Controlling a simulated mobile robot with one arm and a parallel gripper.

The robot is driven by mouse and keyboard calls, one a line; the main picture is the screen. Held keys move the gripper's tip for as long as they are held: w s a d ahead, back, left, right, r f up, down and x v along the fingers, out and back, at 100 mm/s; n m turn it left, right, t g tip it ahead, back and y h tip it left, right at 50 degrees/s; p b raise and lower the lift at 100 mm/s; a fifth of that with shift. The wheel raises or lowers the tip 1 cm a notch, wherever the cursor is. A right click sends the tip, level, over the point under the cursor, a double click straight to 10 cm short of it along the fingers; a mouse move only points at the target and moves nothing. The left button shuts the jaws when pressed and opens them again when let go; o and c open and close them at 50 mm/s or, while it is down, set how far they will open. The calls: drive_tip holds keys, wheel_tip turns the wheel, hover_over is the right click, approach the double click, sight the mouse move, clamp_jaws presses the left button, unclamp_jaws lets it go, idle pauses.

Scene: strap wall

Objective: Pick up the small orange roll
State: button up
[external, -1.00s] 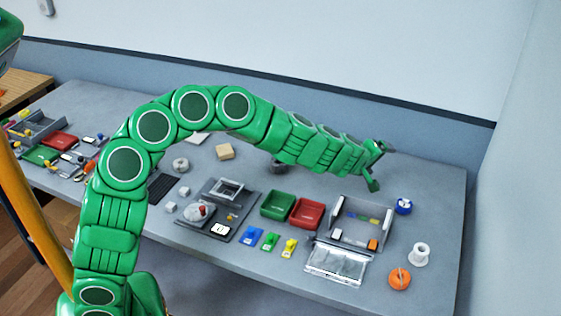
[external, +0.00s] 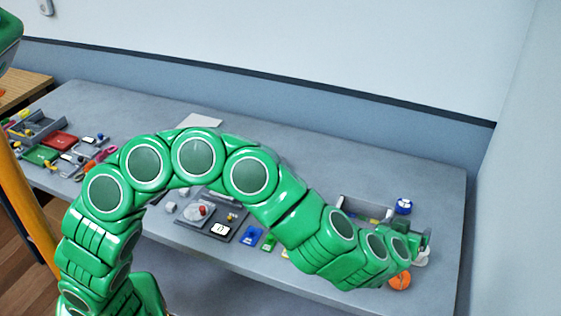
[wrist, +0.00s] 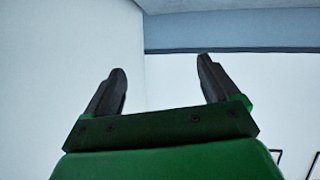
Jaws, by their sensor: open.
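The small orange roll (external: 401,281) lies at the front right of the table in the external view, partly hidden behind the end of my green arm. My gripper (external: 424,240) is at the right end of the arm, above and close to the roll in the picture. How high it is over the table I cannot tell. In the wrist view my gripper (wrist: 162,80) has its two dark fingers spread wide with nothing between them.
A white spool (external: 423,257) is partly hidden behind my gripper. A blue roll (external: 403,206) stands farther back. A grey open box (external: 365,207) is mostly covered by my arm. Blue (external: 252,235) and green (external: 269,240) small items lie left of it. The table's right back corner is clear.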

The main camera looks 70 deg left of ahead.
drive_tip(key=s+d+m, duration=0.1)
drive_tip(key=s+d, duration=0.2)
approach(398, 279)
drive_tip(key=shift+w+a+f+y, duration=0.25)
drive_tip(key=shift+w+a+y, duration=0.05)
drive_tip(key=shift+w+a, duration=0.4)
drive_tip(key=shift+x, duration=1.25)
drive_tip(key=shift+d+x, duration=0.2)
drive_tip(key=shift+x, duration=1.15)
drive_tip(key=shift+d+x, duration=0.15)
drive_tip(key=shift+x, duration=1.2)
drive_tip(key=shift+w+f, duration=0.15)
drive_tip(key=shift+w, duration=0.05)
drive_tip(key=c, duration=1.2)
